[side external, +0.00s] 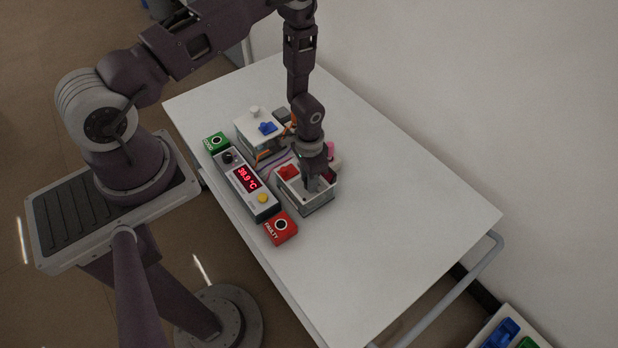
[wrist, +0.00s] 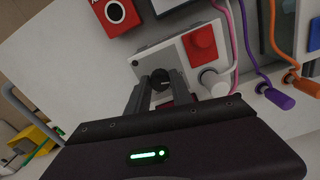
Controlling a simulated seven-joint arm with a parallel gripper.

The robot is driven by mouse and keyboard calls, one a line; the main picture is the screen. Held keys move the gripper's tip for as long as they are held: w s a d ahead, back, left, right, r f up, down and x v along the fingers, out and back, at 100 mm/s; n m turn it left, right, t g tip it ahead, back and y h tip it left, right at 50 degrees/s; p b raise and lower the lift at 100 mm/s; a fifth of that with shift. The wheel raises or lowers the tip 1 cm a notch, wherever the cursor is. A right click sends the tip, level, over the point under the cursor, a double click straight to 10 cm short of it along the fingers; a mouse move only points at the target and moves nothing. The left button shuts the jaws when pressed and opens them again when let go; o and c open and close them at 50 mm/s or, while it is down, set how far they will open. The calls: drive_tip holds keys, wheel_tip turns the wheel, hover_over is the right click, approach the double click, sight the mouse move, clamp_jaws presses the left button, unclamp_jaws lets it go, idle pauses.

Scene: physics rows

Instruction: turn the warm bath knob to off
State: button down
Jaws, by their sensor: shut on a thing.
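The warm bath is a grey box with a pale lid (side external: 292,191) and a red block (side external: 288,172) on top. In the wrist view its lid (wrist: 165,56) shows with the red block (wrist: 199,43) and a black round knob (wrist: 160,79). My gripper (side external: 312,186) points down over the lid and hides the knob in the side view. In the wrist view my gripper (wrist: 161,88) has its two fingers closed about the knob. Which way the knob is set cannot be read.
A similar box with a blue block (side external: 267,128) stands behind. A console with a red display (side external: 246,179) lies alongside, between a green block (side external: 216,142) and a red FAULTY block (side external: 281,228). Cables (wrist: 237,45) run close by. The table's right side is clear.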

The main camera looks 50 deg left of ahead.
drive_tip(key=c, duration=1.1)
unclamp_jaws()
wheel_tip(320, 180, up, 7)
drive_tip(key=shift+r, duration=0.1)
wheel_tip(320, 180, up, 24)
drive_tip(key=n+t, duration=0.1)
drive_tip(key=t, duration=0.2)
drive_tip(key=s+d+r+t, duration=0.1)
drive_tip(key=s+r, duration=0.4)
drive_tip(key=s, duration=0.1)
drive_tip(key=s+d+r, duration=0.1)
drive_tip(key=s+r, duration=0.3)
drive_tip(key=s, duration=0.2)
drive_tip(key=s+d+r+n+t, duration=0.1)
drive_tip(key=s+r, duration=0.4)
drive_tip(key=s, duration=0.2)
drive_tip(key=shift+d+r+t, duration=0.3)
